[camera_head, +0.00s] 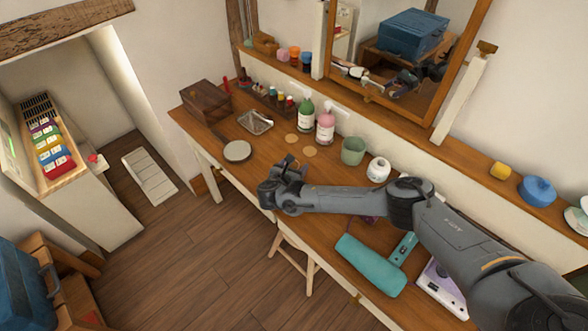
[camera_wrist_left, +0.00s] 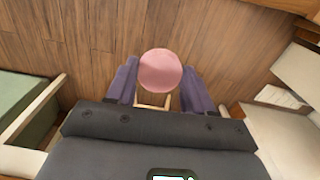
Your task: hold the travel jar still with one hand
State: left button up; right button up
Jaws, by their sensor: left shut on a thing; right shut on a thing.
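In the left wrist view, a pink round thing (camera_wrist_left: 160,70) sits between the two fingers of my left gripper (camera_wrist_left: 159,84), which is shut on it. It may be the travel jar, seen end-on; its sides are hidden. My left gripper is outside the head view. In the head view, my right gripper (camera_head: 276,181) is above the front edge of the wooden dressing table (camera_head: 207,134). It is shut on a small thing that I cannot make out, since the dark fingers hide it.
A stool (camera_head: 295,256) stands below. My right arm crosses over the table's right half.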

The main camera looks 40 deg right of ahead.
pick_arm(q)
jog(key=shift+r, duration=0.15)
pick_arm(e)
notch_tip(320, 180, up, 3)
jog(key=shift+r, duration=0.1)
pick_arm(q)
jog(key=shift+r+p, duration=0.55)
jog(key=shift+p, duration=0.1)
pick_arm(e)
jog(key=s+d+r, duration=0.6)
jog(key=s+d, duration=0.1)
jog(key=s, duration=0.1)
jog(key=shift+s+d+r, duration=0.25)
jog(key=shift+s+d, duration=0.1)
jog(key=shift+s, duration=0.05)
